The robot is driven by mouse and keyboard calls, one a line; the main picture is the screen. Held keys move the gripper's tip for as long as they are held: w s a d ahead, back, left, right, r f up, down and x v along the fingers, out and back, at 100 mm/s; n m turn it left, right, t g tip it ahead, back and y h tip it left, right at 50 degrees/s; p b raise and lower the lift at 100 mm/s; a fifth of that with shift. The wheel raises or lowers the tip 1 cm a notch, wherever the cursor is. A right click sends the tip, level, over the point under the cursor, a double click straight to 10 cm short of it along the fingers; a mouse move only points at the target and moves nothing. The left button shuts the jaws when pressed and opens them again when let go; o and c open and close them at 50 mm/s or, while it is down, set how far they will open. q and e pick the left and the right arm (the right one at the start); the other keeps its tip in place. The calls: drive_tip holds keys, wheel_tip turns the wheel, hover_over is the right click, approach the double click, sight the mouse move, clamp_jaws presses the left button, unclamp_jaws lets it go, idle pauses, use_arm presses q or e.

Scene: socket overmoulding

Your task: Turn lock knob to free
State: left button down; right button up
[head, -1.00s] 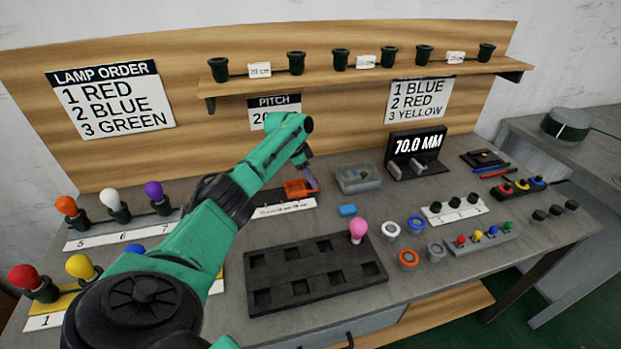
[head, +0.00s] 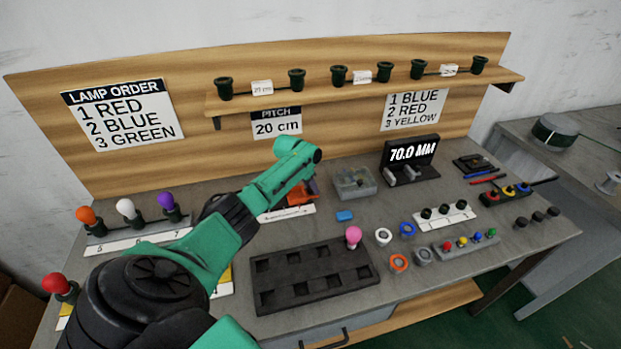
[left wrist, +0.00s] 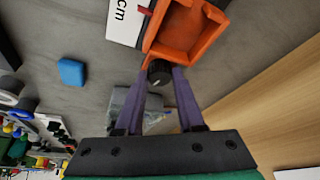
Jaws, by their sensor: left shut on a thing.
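The lock knob (left wrist: 158,72) is a small dark round knob with a light mark, at the near edge of an orange open-topped fixture (left wrist: 195,40) in the left wrist view. My left gripper (left wrist: 160,78) has its two purple fingers on either side of the knob and is shut on it. In the head view, the orange fixture (head: 303,193) stands at the back middle of the bench, partly hidden by my left arm. The knob is hidden there. My right gripper is in neither view.
A clear-lidded grey box (head: 354,183) stands right of the fixture, and a blue block (head: 344,215) lies in front. A dark tray (head: 315,304) with a pink bulb (head: 353,233) is nearer. The display (head: 412,158) reads 70.0 MM. A shelf (head: 370,90) overhangs the back.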

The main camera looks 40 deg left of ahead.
use_arm(q)
drive_tip(key=shift+d+n+y+p, duration=0.1)
drive_tip(key=shift+n+y+p, duration=0.3)
drive_tip(key=shift+n+p, duration=0.5)
drive_tip(key=c, duration=0.5)
unclamp_jaws()
